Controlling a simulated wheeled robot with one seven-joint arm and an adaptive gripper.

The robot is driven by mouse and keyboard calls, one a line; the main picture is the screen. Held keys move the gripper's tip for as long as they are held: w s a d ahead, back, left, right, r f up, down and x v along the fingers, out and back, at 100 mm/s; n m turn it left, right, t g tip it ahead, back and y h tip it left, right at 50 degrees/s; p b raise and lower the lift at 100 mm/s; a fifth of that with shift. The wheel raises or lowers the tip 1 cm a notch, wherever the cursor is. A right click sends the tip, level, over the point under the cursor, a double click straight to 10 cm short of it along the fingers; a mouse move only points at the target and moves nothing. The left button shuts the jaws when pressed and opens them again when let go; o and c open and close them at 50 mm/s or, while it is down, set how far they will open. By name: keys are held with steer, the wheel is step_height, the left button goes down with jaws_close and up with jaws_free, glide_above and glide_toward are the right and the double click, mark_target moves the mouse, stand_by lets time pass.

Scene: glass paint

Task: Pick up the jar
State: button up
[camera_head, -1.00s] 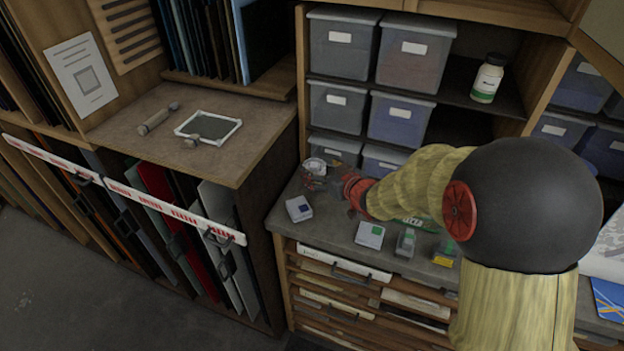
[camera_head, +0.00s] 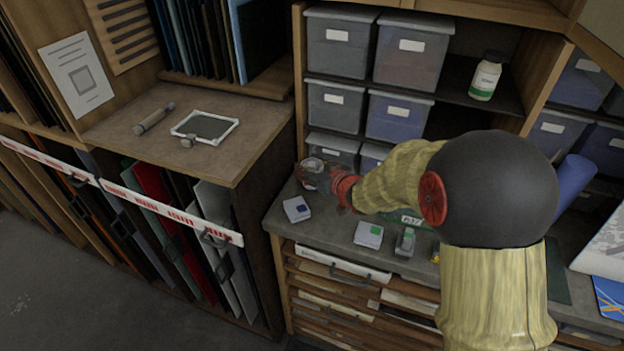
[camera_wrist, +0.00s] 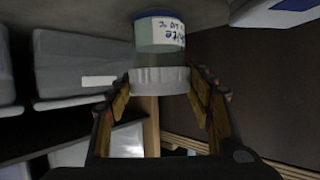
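The jar (camera_wrist: 160,38) is clear, with a white handwritten label, a blue band at its far end and a white ribbed lid (camera_wrist: 160,80) towards me. In the wrist view it appears upside down, between and just beyond my fingertips. In the head view the jar (camera_head: 313,164) stands at the back left of the grey counter, partly hidden by my gripper (camera_head: 318,176). My gripper (camera_wrist: 161,88) is open, with one finger on each side of the lid. The gaps look very small, and I cannot tell whether the fingers touch it.
A small white box (camera_head: 297,209) lies just in front of my gripper. Another box (camera_head: 369,235) and a small bottle (camera_head: 405,242) are along the counter's front. Grey bins (camera_head: 334,105) fill the shelves behind.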

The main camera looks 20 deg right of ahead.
steer(key=c, duration=1.2)
steer(key=shift+r, duration=0.1)
